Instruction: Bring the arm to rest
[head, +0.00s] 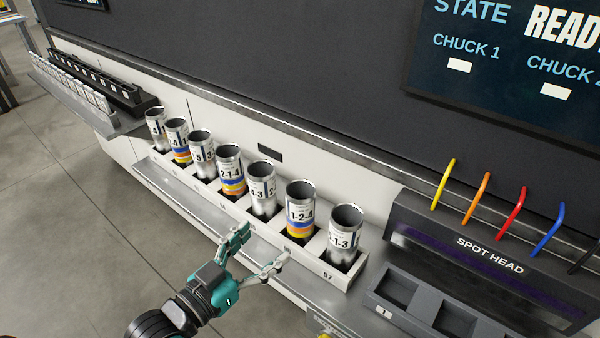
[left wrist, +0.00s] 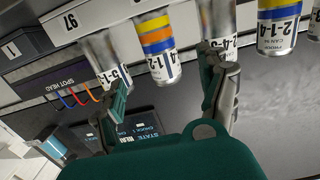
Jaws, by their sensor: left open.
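My left gripper (head: 256,254) is open and empty in the head view, in front of the white can rack (head: 345,281) near its right end. It also shows in the left wrist view (left wrist: 168,90), fingers spread, with cans beyond them. Several open-topped metal cans stand upright in the rack's slots. The fingers appear apart from the cans. My right gripper is not in view.
A dark spot head unit (head: 490,262) with coloured tubes stands right of the rack. A state screen (head: 510,60) hangs on the dark panel above. A tray with small white pieces (head: 75,85) is at the far left. The floor (head: 70,230) at left is clear.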

